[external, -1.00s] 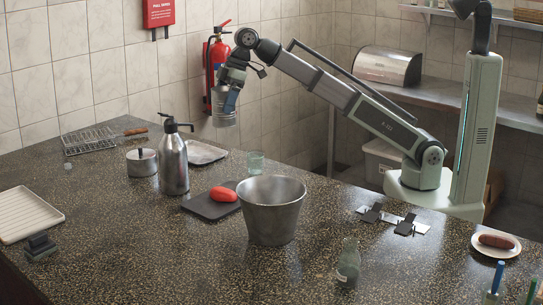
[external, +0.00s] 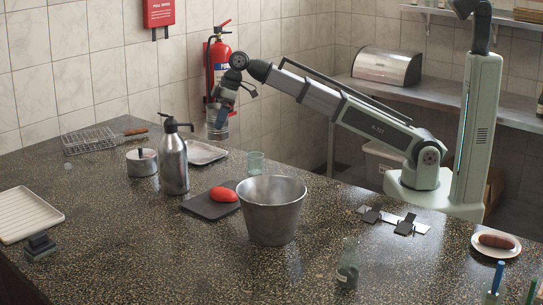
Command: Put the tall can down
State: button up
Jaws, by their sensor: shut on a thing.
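The tall can (external: 217,125) is a ribbed silver-grey cylinder, roughly upright. My gripper (external: 221,106) is shut on its upper part and holds it near the far edge of the counter (external: 120,230), left of centre in the picture. The fingers hide part of the can's upper side. The can's lower end is a little above the counter's far edge in the picture; I cannot tell its exact height.
A metal tray (external: 205,152) lies below the can, left of a small glass (external: 256,162). A steel pump bottle (external: 173,163) and a lidded pot (external: 141,162) stand to the left. A metal bucket (external: 270,212) stands in front.

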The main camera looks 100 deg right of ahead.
jog(key=shift+f, duration=5.95)
jog(key=shift+f, duration=0.15)
jog(key=o, duration=0.9)
jog(key=v, duration=1.2)
